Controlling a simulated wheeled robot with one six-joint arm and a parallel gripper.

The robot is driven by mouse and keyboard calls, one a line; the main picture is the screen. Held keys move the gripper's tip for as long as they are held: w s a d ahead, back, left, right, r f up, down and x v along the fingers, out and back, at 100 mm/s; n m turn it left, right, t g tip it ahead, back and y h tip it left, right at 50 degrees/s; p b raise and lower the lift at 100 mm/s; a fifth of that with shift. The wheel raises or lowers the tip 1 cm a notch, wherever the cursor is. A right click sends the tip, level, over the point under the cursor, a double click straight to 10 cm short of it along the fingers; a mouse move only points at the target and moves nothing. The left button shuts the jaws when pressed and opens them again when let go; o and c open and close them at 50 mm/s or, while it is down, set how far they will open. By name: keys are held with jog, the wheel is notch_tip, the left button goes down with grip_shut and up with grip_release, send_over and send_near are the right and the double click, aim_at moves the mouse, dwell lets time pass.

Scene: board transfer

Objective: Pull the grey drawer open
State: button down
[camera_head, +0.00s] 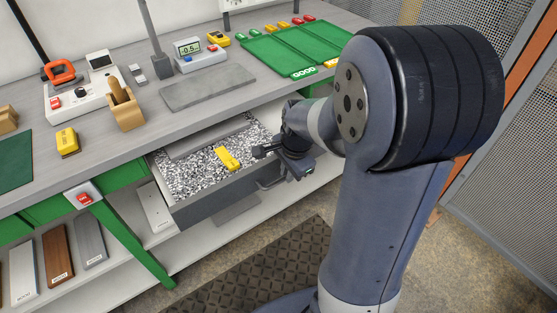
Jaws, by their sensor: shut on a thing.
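The grey drawer (212,201) stands pulled out from under the workbench, with its inside in view. It has a speckled black-and-white lining and holds a yellow object (227,158). My gripper (268,160) is at the right part of the drawer's front, shut on its handle. The fingertips and most of the handle are hidden by the gripper body or too small to make out.
The grey workbench (135,53) carries a wooden holder (125,108), a meter (200,56) and a green mat (290,49). A green leg (132,244) and a lower shelf (190,247) are near the drawer. A dark floor mat (262,275) lies in front.

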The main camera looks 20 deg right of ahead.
jog(key=s+d, duration=0.3)
jog(key=s, duration=0.6)
jog(key=shift+s, duration=0.3)
jog(key=shift+d, duration=0.1)
jog(key=c, duration=1.8)
grip_release()
jog(key=shift+o, duration=0.2)
notch_tip(320, 180, up, 11)
jog(key=s+p, duration=0.2)
jog(key=shift+d+f+p, duration=0.15)
jog(key=shift+d+p, duration=0.15)
jog(key=shift+f, duration=0.1)
notch_tip(320, 180, down, 10)
jog(key=w+b, duration=0.2)
jog(key=shift+w+a+f, duration=0.25)
jog(key=shift+w+a, duration=0.05)
jog(key=shift+a, duration=0.1)
